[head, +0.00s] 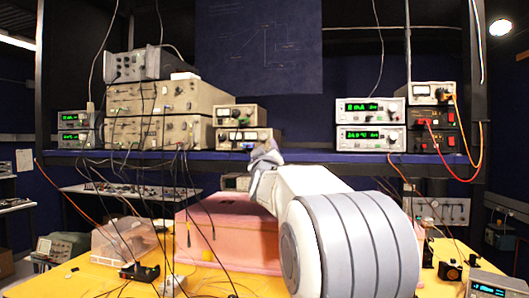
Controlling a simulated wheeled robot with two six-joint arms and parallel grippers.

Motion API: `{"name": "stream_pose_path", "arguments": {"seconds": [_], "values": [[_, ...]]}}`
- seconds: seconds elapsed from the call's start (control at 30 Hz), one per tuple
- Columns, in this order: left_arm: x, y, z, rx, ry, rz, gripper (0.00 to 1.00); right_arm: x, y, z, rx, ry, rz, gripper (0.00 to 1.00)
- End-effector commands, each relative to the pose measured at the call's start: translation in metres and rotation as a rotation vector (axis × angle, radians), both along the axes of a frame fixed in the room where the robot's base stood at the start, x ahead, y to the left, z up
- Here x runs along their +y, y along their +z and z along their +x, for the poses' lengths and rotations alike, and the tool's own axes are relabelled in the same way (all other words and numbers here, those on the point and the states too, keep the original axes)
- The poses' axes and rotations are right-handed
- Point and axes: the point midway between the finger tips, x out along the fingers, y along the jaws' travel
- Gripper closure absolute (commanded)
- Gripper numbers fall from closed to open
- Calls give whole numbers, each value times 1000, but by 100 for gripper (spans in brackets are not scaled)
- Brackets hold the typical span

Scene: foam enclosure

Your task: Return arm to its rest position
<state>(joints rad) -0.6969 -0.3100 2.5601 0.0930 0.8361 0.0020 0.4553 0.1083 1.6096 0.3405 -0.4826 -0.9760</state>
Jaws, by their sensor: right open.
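My right arm, white and grey, fills the lower centre-right of the head view and reaches up and away. The arm hides part of the pink foam enclosure (232,232) on the table. My left arm and left gripper are not in view.
A yellow table (70,280) carries a clear plastic box (122,240), small black devices and loose cables. A blue shelf (300,157) behind holds several instruments. Cables hang in front at the left. A meter (487,288) stands at the lower right.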

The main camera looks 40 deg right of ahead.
Motion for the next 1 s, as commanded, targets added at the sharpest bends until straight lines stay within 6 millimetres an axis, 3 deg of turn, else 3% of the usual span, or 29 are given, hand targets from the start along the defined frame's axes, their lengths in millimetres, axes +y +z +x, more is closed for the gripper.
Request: {"name": "stream_pose_path", "arguments": {"seconds": [0.37,0.47,0.57,0.77,0.87,1.0], "values": [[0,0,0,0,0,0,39,1,-1,1,3,4,3,39],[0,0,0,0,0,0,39,16,-12,9,26,42,29,39],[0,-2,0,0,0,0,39,53,-38,24,87,136,95,39],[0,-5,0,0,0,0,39,173,-125,40,310,395,299,39],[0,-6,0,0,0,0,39,235,-171,29,446,505,395,39],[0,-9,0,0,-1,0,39,314,-236,-6,660,626,516,39]]}}
